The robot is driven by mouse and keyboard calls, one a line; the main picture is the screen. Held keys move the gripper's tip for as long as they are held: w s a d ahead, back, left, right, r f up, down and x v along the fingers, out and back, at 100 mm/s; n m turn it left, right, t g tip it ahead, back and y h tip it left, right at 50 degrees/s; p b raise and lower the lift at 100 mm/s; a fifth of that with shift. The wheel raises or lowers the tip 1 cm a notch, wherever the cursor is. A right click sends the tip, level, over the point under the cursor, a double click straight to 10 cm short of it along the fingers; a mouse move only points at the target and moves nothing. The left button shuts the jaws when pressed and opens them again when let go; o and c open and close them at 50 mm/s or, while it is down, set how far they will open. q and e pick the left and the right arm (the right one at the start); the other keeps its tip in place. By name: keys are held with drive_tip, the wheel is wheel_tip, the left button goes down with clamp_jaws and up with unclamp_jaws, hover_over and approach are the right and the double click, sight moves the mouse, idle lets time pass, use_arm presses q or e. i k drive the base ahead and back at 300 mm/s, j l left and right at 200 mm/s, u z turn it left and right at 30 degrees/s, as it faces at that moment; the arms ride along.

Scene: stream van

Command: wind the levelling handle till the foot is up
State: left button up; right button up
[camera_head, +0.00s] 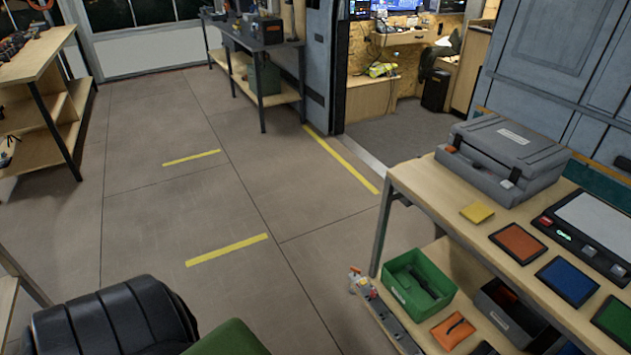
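I cannot make out a levelling handle or a foot anywhere in the head view. Neither of my grippers shows in the picture.
A wooden workbench (408,186) stands at the right, with a grey case (510,146) on top and a green bin (401,291) on its lower shelf. A black ribbed object (115,322) fills the lower left. A doorway opens beyond the yellow-marked floor (200,210), which is clear.

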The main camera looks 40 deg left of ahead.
sight(356, 270)
drive_tip(key=u, duration=1.1)
drive_tip(key=i+j+z, duration=0.4)
drive_tip(key=j, duration=0.1)
